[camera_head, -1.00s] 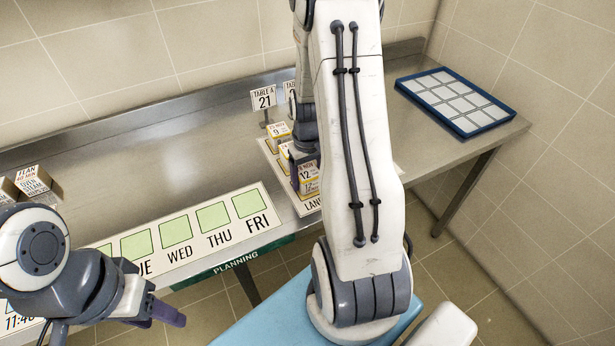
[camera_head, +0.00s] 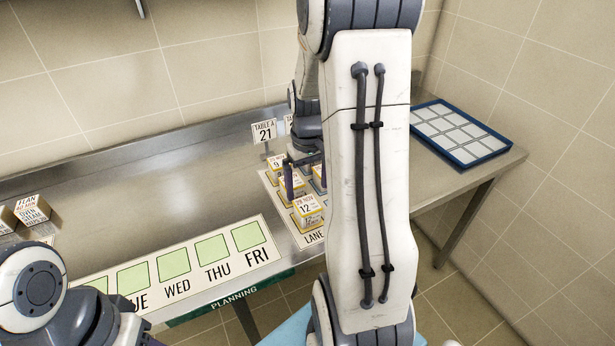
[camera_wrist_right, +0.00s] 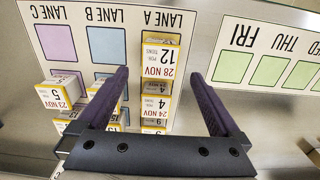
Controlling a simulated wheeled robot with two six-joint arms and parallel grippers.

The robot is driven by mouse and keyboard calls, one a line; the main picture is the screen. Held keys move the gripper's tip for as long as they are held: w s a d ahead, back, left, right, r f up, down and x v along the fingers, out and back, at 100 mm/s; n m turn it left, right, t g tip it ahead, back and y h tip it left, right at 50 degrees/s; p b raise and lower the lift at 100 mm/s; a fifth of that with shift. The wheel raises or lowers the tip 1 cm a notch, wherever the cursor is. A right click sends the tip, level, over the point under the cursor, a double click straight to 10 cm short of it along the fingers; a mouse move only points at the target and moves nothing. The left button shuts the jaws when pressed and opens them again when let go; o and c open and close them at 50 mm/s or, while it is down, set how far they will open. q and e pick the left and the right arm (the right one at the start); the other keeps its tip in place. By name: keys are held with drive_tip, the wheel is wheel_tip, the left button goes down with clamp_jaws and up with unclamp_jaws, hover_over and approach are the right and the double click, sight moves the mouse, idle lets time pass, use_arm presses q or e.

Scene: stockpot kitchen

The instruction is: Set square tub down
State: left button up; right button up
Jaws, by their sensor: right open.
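The square tub (camera_head: 307,206), a small box with a white and yellow label reading 28 NOV 12, stands upright in the nearest slot of Lane A in the head view. It also shows in the right wrist view (camera_wrist_right: 157,60). My right gripper (camera_wrist_right: 160,75) is open, one finger on each side of the Lane A column in that view, apart from this tub. In the head view the right gripper (camera_head: 302,180) is partly hidden by my arm. My left gripper (camera_head: 151,341) barely shows at the bottom edge; its opening is cut off.
Another tub (camera_wrist_right: 156,107) stands behind in Lane A, and one (camera_wrist_right: 58,94) in Lane C. A table sign (camera_head: 264,132) stands behind the lane mat. A blue-framed tray (camera_head: 460,134) lies at the right. The counter left of the lanes (camera_head: 170,190) is clear.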

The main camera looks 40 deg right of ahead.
drive_tip(key=shift+a+r, duration=0.1)
drive_tip(key=shift+r, duration=1.2)
drive_tip(key=s+a+r+n, duration=0.1)
drive_tip(key=a+r+n, duration=0.15)
drive_tip(key=a, duration=0.75)
drive_tip(key=s+a+r+n, duration=0.1)
drive_tip(key=s+a+n, duration=0.15)
drive_tip(key=a, duration=0.75)
drive_tip(key=s+a+n+y, duration=0.1)
drive_tip(key=s+a+n, duration=0.4)
drive_tip(key=s+a, duration=0.5)
drive_tip(key=s, duration=0.2)
drive_tip(key=shift+s+a+r, duration=0.3)
drive_tip(key=shift+s+a, duration=0.1)
